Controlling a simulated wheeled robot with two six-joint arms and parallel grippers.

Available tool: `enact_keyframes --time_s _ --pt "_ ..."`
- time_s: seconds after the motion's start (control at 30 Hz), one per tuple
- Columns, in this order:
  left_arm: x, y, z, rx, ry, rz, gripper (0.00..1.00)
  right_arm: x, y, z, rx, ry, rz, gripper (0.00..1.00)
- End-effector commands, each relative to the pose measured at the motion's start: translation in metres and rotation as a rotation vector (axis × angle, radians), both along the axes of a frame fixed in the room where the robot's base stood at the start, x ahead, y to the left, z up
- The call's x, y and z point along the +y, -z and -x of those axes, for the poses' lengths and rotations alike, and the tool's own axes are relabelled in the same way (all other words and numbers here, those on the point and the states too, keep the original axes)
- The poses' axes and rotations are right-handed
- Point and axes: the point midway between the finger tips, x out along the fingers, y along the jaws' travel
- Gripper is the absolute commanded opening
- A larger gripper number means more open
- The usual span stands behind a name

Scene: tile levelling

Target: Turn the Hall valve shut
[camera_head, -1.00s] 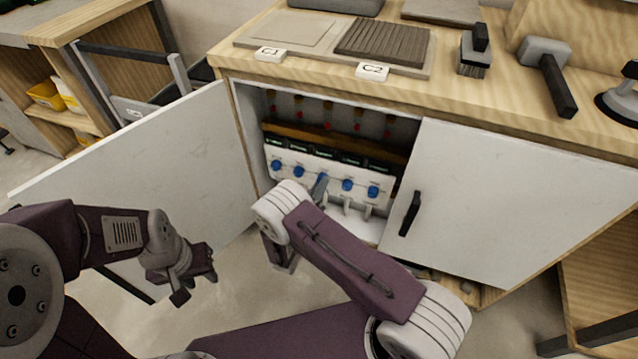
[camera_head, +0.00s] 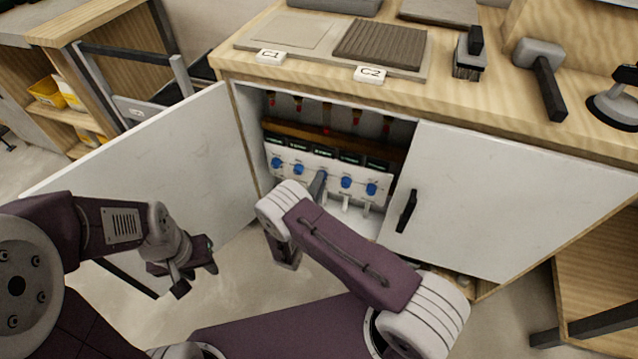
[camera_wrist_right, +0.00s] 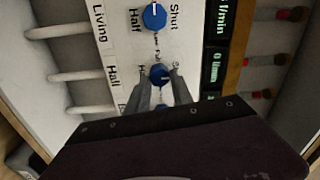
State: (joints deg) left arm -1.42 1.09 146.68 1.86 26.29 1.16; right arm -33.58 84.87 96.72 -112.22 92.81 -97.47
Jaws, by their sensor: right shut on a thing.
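The manifold panel (camera_head: 335,179) inside the open cabinet bears a row of blue valve knobs. In the right wrist view the Hall valve knob (camera_wrist_right: 159,73) is blue, with the label "Hall" (camera_wrist_right: 112,77) beside it. My right gripper (camera_wrist_right: 162,86) has its two fingers on either side of this knob and is shut on it. In the head view this gripper (camera_head: 318,183) reaches the middle of the row, and its fingers hide that knob. The knob's pointer is too small to read. My left gripper (camera_head: 197,264) hangs away from the panel, by the open left door.
The left cabinet door (camera_head: 140,150) stands open; the right door (camera_head: 510,205) with its black handle (camera_head: 407,211) is shut beside my right arm. Another blue knob (camera_wrist_right: 154,16) on the Living row is near my fingers. White pipes (camera_wrist_right: 70,75) stick out below the knobs.

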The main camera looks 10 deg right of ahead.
Motion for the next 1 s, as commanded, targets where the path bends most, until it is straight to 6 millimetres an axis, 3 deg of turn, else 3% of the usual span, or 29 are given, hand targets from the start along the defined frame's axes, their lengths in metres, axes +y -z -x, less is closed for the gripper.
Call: enact_keyframes --time_s 0.67,0.7,0.77,1.0 --pt "0.0 -0.0012 0.0 0.0 0.0 0.0 0.36 0.0 0.0 -0.0002 0.031 0.0 0.045 0.0" --pt "0.0 -0.0012 0.0 0.0 0.0 0.0 0.36 0.0 0.0 -0.0002 0.031 0.0 0.045 0.36" --pt "0.0 -0.0013 0.0 0.0 0.0 0.0 0.36 0.0 0.0 -0.0002 0.031 0.0 0.045 0.49" --pt "0.0 -0.0013 0.0 0.0 0.0 0.0 0.36 0.0 -0.0001 -0.0001 0.031 0.0 0.045 0.49"
